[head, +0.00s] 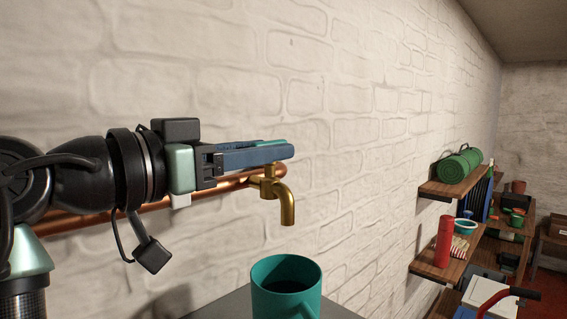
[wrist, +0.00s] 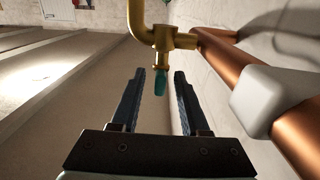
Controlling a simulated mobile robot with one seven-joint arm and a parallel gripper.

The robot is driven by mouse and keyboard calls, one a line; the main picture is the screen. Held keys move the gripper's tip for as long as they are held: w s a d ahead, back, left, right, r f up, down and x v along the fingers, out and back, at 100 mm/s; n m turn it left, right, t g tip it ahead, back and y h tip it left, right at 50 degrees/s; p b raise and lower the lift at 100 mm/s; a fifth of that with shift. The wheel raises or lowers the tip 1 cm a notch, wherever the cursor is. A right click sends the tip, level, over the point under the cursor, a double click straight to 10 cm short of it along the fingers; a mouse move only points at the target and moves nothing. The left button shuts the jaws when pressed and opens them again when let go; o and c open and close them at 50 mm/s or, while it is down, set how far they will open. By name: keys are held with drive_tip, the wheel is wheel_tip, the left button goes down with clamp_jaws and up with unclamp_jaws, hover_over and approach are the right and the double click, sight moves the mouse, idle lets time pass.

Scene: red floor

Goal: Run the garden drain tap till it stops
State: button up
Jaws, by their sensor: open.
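The brass tap (head: 286,205) comes off a copper pipe on the white brick wall, its spout pointing down; it also shows in the wrist view (wrist: 163,40). Its teal handle (wrist: 161,84) appears in the gap between my fingertips, and a sliver of it shows above the near finger in the head view (head: 272,142). My gripper (head: 288,151) is open, its blue fingers level and reaching right, over the tap. In the wrist view both fingers of my gripper (wrist: 160,72) stand apart from the handle. I see no water at the spout.
A teal mug (head: 262,300) stands below the spout on a grey surface (head: 236,306). The copper pipe (wrist: 222,60) runs along the wall, with a pale block (wrist: 285,98) around it. Wooden shelves (head: 437,190) with a green roll (head: 459,165) and a red bottle (head: 443,240) are at right.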

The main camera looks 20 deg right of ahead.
drive_tip(key=b+v, duration=0.3)
drive_tip(key=v, duration=0.5)
drive_tip(key=shift+a, duration=0.1)
